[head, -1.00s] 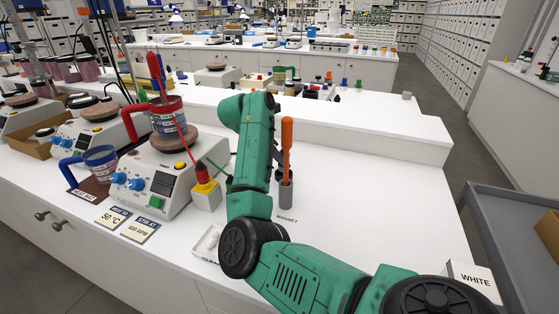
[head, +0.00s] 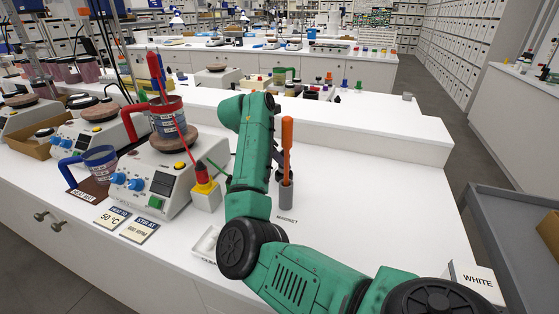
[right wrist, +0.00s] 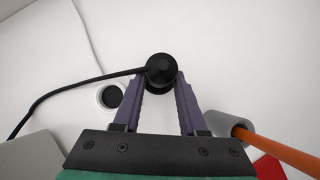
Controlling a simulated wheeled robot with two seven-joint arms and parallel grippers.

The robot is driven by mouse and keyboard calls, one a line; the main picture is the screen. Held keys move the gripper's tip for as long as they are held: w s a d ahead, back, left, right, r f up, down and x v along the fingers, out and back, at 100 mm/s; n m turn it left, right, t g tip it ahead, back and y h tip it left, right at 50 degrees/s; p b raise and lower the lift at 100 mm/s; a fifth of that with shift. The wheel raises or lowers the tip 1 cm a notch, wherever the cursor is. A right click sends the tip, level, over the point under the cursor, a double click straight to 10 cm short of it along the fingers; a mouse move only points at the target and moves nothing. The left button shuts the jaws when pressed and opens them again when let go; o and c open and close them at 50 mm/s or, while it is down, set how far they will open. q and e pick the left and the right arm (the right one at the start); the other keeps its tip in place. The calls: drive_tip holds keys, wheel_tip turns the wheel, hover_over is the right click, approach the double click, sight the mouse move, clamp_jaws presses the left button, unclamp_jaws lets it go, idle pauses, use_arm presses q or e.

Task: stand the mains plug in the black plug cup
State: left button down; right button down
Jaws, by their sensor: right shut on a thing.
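My right gripper (right wrist: 161,85) is shut on the black mains plug (right wrist: 161,68), seen end-on as a round dark body between the purple fingertips. Its black cable runs off to the left in the right wrist view. A round cup with a pale rim and a dark inside (right wrist: 98,97) stands on the white bench, left of and apart from the plug; it appears to be the plug cup. The cable passes over or close to its rim. My left gripper is not in view.
A grey holder (head: 286,197) with an orange-handled tool (head: 287,135) stands close right of my right gripper. Left of my arm are a white block with a red-and-yellow piece (head: 204,190) and a hotplate (head: 165,185).

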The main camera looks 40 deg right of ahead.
drive_tip(key=shift+f+b, duration=0.95)
drive_tip(key=shift+f, duration=0.3)
drive_tip(key=shift+c, duration=1.9)
unclamp_jaws()
drive_tip(key=shift+r, duration=0.1)
drive_tip(key=v, duration=1.4)
drive_tip(key=shift+a+r+b, duration=0.15)
drive_tip(key=shift+a+b, duration=0.05)
drive_tip(key=shift+b, duration=0.2)
